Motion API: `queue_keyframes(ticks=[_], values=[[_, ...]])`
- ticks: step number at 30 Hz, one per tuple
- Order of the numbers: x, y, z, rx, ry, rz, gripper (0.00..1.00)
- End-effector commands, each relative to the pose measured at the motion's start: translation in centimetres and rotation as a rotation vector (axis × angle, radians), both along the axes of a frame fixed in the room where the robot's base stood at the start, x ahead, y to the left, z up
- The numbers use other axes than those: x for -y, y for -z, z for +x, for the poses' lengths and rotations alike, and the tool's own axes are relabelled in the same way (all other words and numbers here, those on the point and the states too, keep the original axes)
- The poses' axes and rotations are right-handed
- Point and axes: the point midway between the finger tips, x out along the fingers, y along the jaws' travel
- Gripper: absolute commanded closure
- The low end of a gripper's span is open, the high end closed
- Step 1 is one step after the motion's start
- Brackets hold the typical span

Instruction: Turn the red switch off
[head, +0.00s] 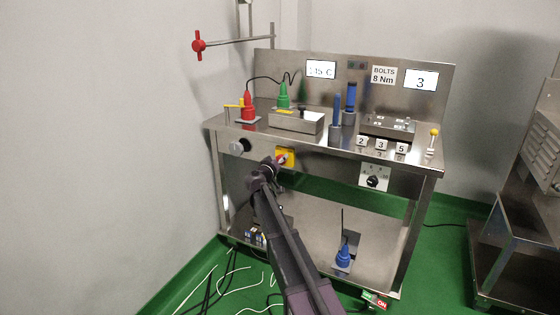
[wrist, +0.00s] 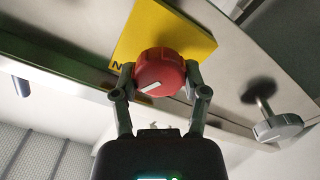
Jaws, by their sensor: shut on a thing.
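The red switch (wrist: 158,74) is a round red knob with a white pointer line, mounted on a yellow plate (wrist: 172,30). In the wrist view my gripper (wrist: 160,82) is shut on the knob, with one finger on each side. The white line slants across the knob's face. A letter N shows at the plate's lower left corner; other markings are hidden or cut off. In the head view the yellow plate (head: 290,153) is on the bench's front panel, and my gripper (head: 276,162) covers most of the red switch.
A round metal knob (head: 238,148) sits left of the switch on the same panel; it also shows in the wrist view (wrist: 278,127). A black dial (head: 373,181) is to the right. Red and green bottles, blue tools and a metal box (head: 297,122) stand on the bench top.

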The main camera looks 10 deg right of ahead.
Motion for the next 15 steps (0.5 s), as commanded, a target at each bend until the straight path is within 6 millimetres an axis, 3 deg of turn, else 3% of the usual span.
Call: queue_keyframes(ticks=[15], values=[[-0.02,0.11,0.27,-0.287,0.002,-0.397,0.90]])
